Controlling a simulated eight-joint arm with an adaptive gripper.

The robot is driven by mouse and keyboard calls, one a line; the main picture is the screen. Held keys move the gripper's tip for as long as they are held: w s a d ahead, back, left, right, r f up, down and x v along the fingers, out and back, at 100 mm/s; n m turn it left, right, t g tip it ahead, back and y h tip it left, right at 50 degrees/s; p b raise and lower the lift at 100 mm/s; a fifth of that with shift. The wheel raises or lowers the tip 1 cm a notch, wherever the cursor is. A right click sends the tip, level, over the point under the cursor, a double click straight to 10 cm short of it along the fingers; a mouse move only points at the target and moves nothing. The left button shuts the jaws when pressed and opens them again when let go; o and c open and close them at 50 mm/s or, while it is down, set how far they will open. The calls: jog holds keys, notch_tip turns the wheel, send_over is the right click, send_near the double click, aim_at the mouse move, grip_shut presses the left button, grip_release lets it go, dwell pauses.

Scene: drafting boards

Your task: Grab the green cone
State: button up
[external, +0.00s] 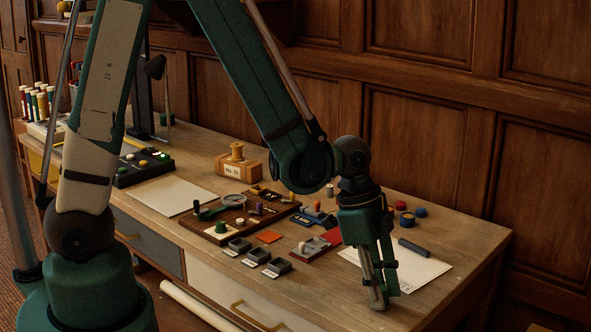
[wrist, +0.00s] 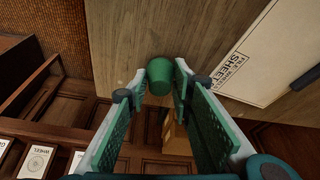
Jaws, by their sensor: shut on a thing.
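A green cone (wrist: 160,76), a tapered piece with a blunt wide end, sits between the fingertips of my gripper (wrist: 159,90) in the wrist view. My gripper is shut on it. In the external view my gripper (external: 379,298) points down by the front right edge of the table, just in front of the white sheet. The cone cannot be made out there. Whether it touches the wood I cannot tell. Another small green piece (external: 221,228) stands on the brown board, left of my gripper.
A white sheet (external: 425,270) with a dark bar (external: 414,247) lies right of my gripper. Small grey trays (external: 277,267), a brown board (external: 263,220) and blue and red round pieces (external: 407,219) are nearby. The front right table corner is bare.

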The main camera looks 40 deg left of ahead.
jog(key=shift+r+p, duration=1.05)
jog(key=shift+r, duration=3.65)
